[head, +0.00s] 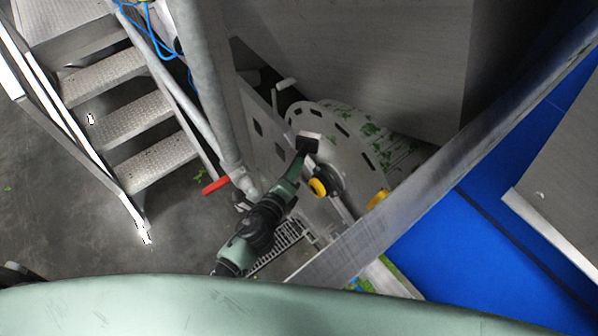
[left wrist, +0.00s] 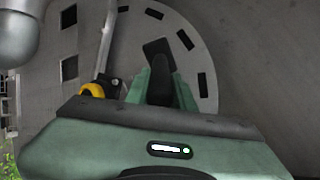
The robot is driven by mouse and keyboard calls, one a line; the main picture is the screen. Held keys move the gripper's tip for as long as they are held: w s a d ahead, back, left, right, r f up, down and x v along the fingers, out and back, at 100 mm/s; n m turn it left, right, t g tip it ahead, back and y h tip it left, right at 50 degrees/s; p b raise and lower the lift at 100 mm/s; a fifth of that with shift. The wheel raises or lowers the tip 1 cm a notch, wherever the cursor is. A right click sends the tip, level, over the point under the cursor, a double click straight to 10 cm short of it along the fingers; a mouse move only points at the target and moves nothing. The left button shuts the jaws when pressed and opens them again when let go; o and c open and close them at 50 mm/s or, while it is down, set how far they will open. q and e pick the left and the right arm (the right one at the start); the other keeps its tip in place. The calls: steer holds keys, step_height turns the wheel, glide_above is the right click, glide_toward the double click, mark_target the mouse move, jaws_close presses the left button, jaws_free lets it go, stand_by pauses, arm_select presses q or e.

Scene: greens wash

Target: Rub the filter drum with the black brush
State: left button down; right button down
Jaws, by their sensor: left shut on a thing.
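The filter drum (head: 402,152) lies at the centre right in the head view, with green leaf bits on its pale surface. Its slotted end disc (head: 343,128) faces my left arm and also shows in the left wrist view (left wrist: 202,55). My left gripper (head: 299,163) is shut on the black brush (head: 307,145), which has a dark head with a pale edge. In the left wrist view the brush's dark handle (left wrist: 160,82) is between the green fingers. The brush overlaps the disc's left part; I cannot tell whether it touches. My right gripper is out of view.
Metal stairs (head: 130,115) stand at the left, beside a grey post (head: 212,90). A red handle (head: 215,186) and yellow-black knobs (head: 318,187) are near my left arm. A metal beam (head: 440,190) crosses on the right, above a blue surface (head: 450,250).

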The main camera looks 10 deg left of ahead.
arm_select(q)
steer(key=shift+s+d+f+b, duration=0.5)
steer(key=shift+s+d+b, duration=0.95)
steer(key=shift+s+d, duration=0.65)
steer(key=w+a+p, duration=0.1)
steer(key=w+a, duration=0.3)
steer(key=a, duration=0.2)
steer(key=shift+w+p, duration=0.25)
steer(key=shift+p, duration=0.15)
steer(key=shift+a, duration=0.1)
